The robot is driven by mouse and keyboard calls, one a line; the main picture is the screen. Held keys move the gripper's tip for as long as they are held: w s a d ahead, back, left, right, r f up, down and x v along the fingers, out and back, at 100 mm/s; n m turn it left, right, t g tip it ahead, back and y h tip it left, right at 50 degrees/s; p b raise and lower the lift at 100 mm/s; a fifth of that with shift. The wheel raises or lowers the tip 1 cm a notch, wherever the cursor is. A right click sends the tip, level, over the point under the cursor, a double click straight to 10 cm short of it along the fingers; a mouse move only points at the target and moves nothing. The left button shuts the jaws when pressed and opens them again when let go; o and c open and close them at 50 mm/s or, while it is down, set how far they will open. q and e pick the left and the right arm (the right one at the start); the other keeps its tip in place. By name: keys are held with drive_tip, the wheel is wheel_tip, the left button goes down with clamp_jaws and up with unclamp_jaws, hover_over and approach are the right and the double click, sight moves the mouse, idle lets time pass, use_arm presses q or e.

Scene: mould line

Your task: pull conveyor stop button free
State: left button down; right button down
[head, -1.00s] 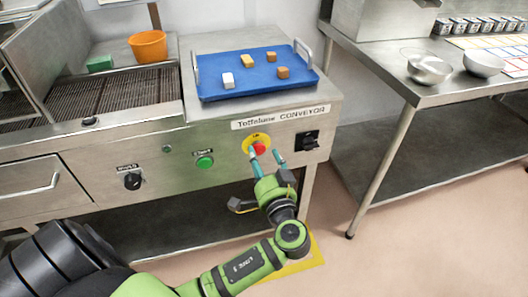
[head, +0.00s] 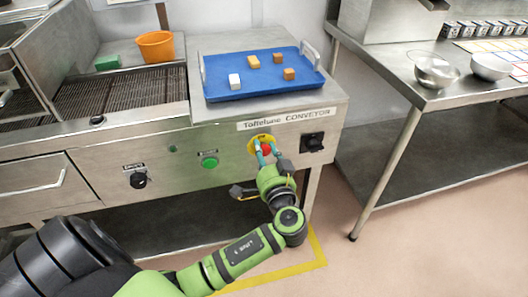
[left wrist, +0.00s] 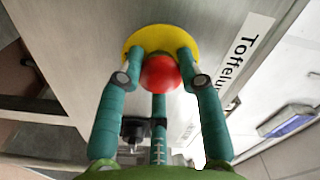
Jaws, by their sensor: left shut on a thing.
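The red conveyor stop button (head: 266,150) sits on a round yellow plate (head: 252,147) on the steel front panel, under the conveyor label. In the left wrist view the red button (left wrist: 160,74) lies between the teal fingers, with the yellow plate (left wrist: 158,40) behind it. My left gripper (head: 267,152) is shut on the button, a finger on either side; its fingertips also show in the left wrist view (left wrist: 163,62). Whether the button is pressed in or out cannot be told. My right gripper is not in view.
A green button (head: 210,162) and a black knob (head: 138,180) are left of the stop button; a black switch (head: 312,142) is close on its right. A blue tray (head: 225,92) with small blocks lies above. A steel table (head: 440,100) with bowls stands at right.

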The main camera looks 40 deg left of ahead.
use_arm(q)
drive_tip(key=shift+s+d+f, duration=0.15)
drive_tip(key=shift+s+f, duration=0.05)
drive_tip(key=shift+s, duration=0.05)
drive_tip(key=shift+s+d, duration=0.1)
drive_tip(key=shift+d, duration=0.05)
drive_tip(key=c, duration=1)
unclamp_jaws()
drive_tip(key=shift+o, duration=1.1)
drive_tip(key=shift+s+d+r, duration=0.1)
drive_tip(key=v, duration=1.1)
drive_tip(key=shift+s+d, duration=0.25)
drive_tip(key=shift+d, duration=0.1)
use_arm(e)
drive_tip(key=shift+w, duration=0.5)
